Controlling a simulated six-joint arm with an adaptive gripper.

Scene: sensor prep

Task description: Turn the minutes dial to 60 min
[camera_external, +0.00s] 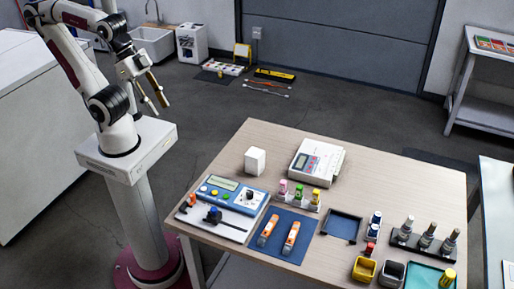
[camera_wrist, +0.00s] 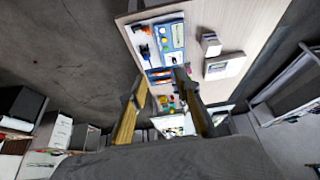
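A blue device (camera_external: 218,199) with a display and several coloured buttons lies on the left part of the wooden table. A black dial (camera_external: 249,196) on a pale patch is at its right end; its markings are too small to read. The blue device also shows in the wrist view (camera_wrist: 178,34), far off and small. My gripper (camera_external: 161,109) is raised beside the arm's base, left of the table and well apart from the device. Its two fingers are spread with nothing between them, as in the wrist view (camera_wrist: 160,78).
A white tray (camera_external: 232,234) with small orange and blue tools is in front of the device. A blue mat (camera_external: 272,241) with two orange-and-white tools lies right of it. A white block (camera_external: 255,160), a bottle rack (camera_external: 300,202) and a white instrument (camera_external: 318,158) stand nearby.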

